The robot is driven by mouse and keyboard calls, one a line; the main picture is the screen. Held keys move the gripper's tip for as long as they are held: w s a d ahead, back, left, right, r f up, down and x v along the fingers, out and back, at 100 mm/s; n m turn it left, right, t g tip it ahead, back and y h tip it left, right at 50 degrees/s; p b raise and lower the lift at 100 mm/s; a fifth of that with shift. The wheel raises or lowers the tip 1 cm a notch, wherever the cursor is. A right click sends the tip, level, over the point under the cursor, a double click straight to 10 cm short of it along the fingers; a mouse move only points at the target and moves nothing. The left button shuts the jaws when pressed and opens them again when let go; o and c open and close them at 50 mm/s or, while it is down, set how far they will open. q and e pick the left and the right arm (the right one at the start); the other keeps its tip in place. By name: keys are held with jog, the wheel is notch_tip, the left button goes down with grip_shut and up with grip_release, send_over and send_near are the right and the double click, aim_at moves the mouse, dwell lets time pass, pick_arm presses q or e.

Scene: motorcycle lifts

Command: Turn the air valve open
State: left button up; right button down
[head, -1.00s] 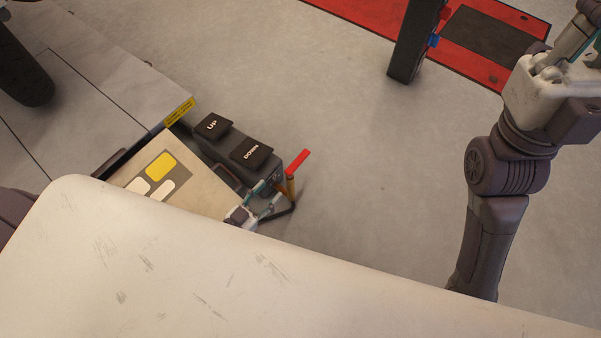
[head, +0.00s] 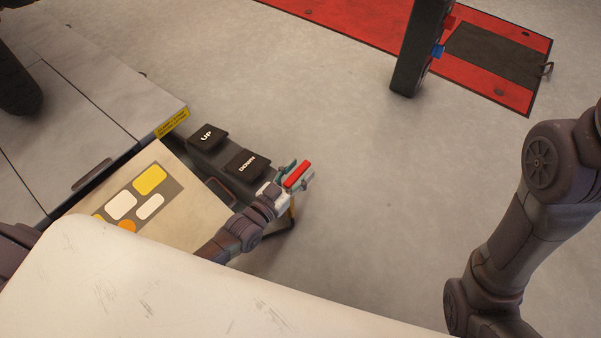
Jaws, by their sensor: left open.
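The air valve's red lever (head: 297,174) stands beside the pedal unit, at the centre of the head view. Its brass-coloured stem (head: 292,209) shows just below, partly hidden by my gripper. My left gripper (head: 296,177) is open, with its fingers on either side of the red lever. I cannot tell whether the fingers touch it. My right arm is at the right edge, and its gripper is out of view.
The UP pedal (head: 208,137) and DOWN pedal (head: 247,164) lie just left of the valve. A beige panel (head: 190,192) and a grey lift platform (head: 110,85) are further left. A dark post (head: 418,50) and red lift (head: 500,75) stand behind. Floor right of the valve is clear.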

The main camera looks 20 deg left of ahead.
pick_arm(q)
jog(key=shift+w+d, duration=0.2)
jog(key=shift+w, duration=0.35)
grip_shut()
